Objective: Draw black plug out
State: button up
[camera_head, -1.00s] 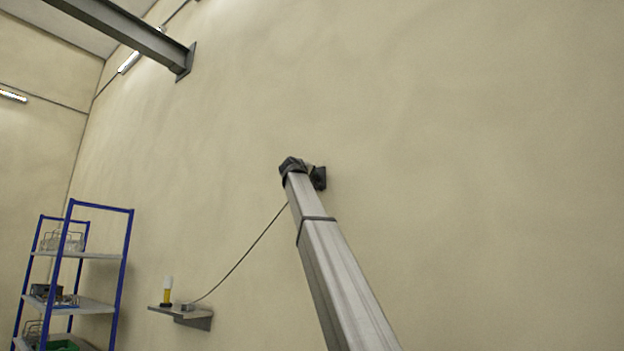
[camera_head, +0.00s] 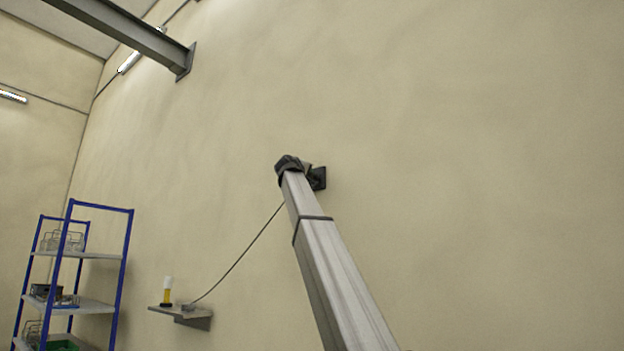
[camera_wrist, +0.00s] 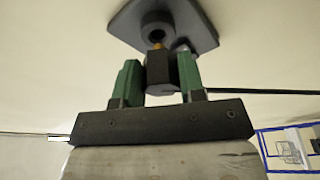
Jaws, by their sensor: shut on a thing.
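The black plug (camera_wrist: 160,70) sits between the green fingers of my gripper (camera_wrist: 160,79) in the wrist view. My gripper is shut on it. A short brass part shows between the plug body and the round dark socket (camera_wrist: 159,24) on its grey wall plate (camera_wrist: 197,30). I cannot tell whether the brass tip is still inside the socket. In the head view the dark wall plate (camera_head: 319,178) is just right of my gripper (camera_head: 305,168), whose fingers are too small to make out; the plug is not distinct there.
A thin dark cable (camera_head: 240,257) runs from near my gripper down to a small wall shelf (camera_head: 183,315) carrying a yellow and white lamp (camera_head: 167,290). A blue-framed rack (camera_head: 121,260) stands at lower left. The wall around the plate is bare.

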jog(key=shift+r, duration=0.1)
jog(key=s+a+r, duration=0.3)
jog(key=s+r, duration=0.1)
jog(key=r, duration=0.3)
jog(key=shift+r, duration=0.15)
dwell(1.0)
